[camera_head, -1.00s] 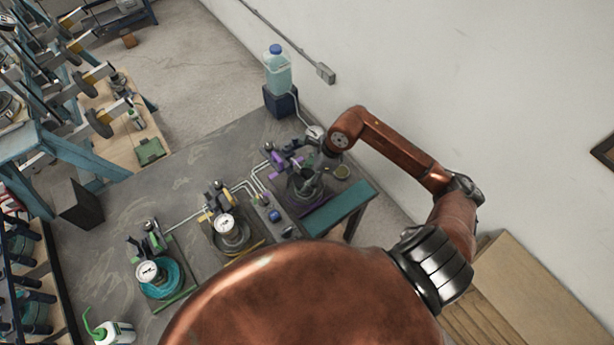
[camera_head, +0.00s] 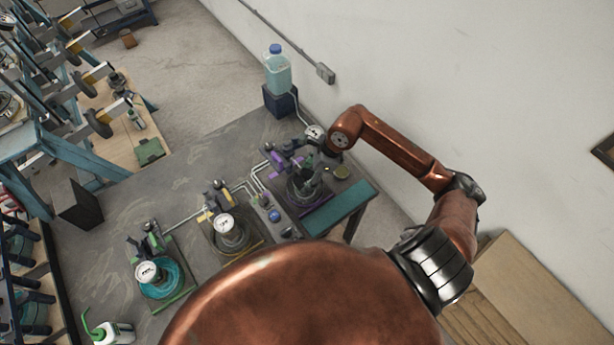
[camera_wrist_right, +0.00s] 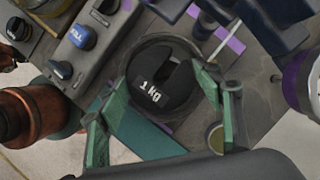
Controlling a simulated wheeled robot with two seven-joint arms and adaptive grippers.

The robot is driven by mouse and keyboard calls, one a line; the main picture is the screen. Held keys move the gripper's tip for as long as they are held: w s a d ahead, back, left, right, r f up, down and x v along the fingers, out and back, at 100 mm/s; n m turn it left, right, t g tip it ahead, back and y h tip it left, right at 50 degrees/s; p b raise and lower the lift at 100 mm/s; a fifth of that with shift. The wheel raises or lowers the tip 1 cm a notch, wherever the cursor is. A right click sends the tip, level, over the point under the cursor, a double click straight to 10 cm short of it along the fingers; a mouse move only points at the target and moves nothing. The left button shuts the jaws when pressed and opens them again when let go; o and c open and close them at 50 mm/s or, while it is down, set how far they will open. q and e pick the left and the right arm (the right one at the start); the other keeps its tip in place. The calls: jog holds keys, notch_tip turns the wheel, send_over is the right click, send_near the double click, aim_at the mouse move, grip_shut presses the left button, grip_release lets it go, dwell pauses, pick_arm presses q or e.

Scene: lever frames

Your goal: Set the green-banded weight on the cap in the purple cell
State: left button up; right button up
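The purple cell (camera_head: 283,163) with purple fittings stands at the back right of the bench. My right gripper (camera_head: 310,176) is over its round dark well in the head view. In the right wrist view, a black slotted weight marked 1 kg (camera_wrist_right: 165,84) lies in or just above the round well. The green fingers of my right gripper (camera_wrist_right: 162,84) stand on either side of it, apparently spread, with no clear grip on it. I cannot make out a green band on the weight, and the cap beneath is hidden. My left gripper is out of view.
Two similar cells with white dials, one yellow (camera_head: 217,200) and one green (camera_head: 152,240), stand to the left. A teal strip (camera_head: 337,208) borders the purple cell. A blue-capped bottle (camera_head: 277,70) stands behind on a dark block, near the wall.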

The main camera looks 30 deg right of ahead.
jog(key=o, duration=0.4)
jog(key=shift+f, duration=0.1)
jog(key=shift+c, duration=0.2)
jog(key=shift+s+f, duration=0.1)
jog(key=shift+d, duration=0.1)
jog(key=v, duration=1.2)
